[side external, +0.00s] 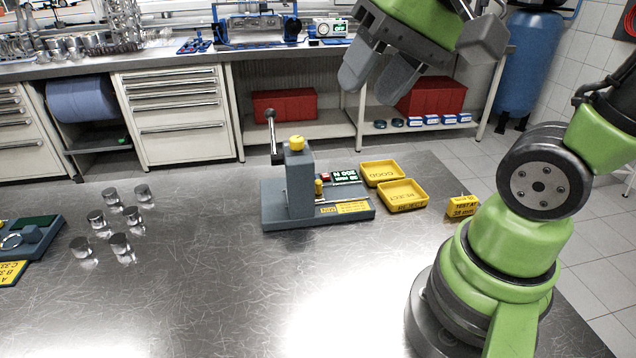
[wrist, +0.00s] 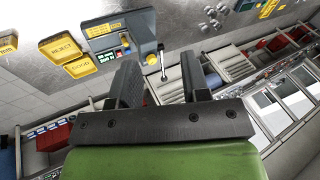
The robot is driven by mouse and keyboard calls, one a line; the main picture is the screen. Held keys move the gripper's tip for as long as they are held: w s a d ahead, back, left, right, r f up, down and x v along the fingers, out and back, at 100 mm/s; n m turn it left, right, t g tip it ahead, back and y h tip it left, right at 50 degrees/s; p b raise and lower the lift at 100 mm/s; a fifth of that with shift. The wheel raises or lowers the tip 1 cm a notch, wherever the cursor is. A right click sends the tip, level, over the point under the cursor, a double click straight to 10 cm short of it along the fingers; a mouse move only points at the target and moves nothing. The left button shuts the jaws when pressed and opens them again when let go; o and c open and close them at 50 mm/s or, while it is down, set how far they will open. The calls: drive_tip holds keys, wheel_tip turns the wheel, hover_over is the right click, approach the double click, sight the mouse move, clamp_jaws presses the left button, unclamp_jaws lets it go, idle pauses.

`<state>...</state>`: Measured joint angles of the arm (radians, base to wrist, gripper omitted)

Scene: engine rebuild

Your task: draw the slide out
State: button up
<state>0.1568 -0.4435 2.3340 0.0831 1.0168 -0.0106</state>
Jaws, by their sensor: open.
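A grey spring tester or press-like fixture (side external: 298,190) stands on the steel bench, with a yellow knob (side external: 297,143) on top of its column. A lever (side external: 271,130) with a dark end rises at its left. A small brass-yellow knob (side external: 318,187) sits low on the column's front right; I cannot tell which part is the slide. The fixture (wrist: 120,38) also shows at the top of the wrist view. My gripper (side external: 376,82) is open and empty, well above and right of the fixture, touching nothing. Its fingers (wrist: 162,78) show apart in the wrist view.
Yellow trays marked GOOD (side external: 381,173) and REJECT (side external: 403,196) stand right of the fixture, with a yellow label block (side external: 463,207) farther right. Several metal cylinders (side external: 120,215) stand to the left, near a dark fixture (side external: 35,238). The bench front is clear.

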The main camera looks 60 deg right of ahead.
drive_tip(key=w+d+f+m+g+y, duration=0.2)
drive_tip(key=w+d+f+m+y, duration=0.3)
drive_tip(key=w+d+f+m, duration=0.45)
drive_tip(key=d+f+m+t+y, duration=0.1)
drive_tip(key=d+f+m, duration=0.2)
drive_tip(key=f, duration=0.1)
drive_tip(key=d+f+m+t+y, duration=0.1)
drive_tip(key=d+f+m+t, duration=0.1)
drive_tip(key=d+f, duration=0.2)
drive_tip(key=d+f+m+t+y, duration=0.1)
drive_tip(key=d+f+m, duration=0.2)
drive_tip(key=f, duration=0.2)
drive_tip(key=shift+w+d+f+m+t, duration=0.2)
drive_tip(key=shift+d+f+m+t, duration=0.1)
drive_tip(key=shift+d+m+t, duration=0.1)
drive_tip(key=shift+w+a+f+y, duration=0.1)
drive_tip(key=shift+f+y, duration=0.1)
drive_tip(key=shift+y, duration=0.1)
drive_tip(key=x, duration=0.9)
drive_tip(key=shift+w+a, duration=0.15)
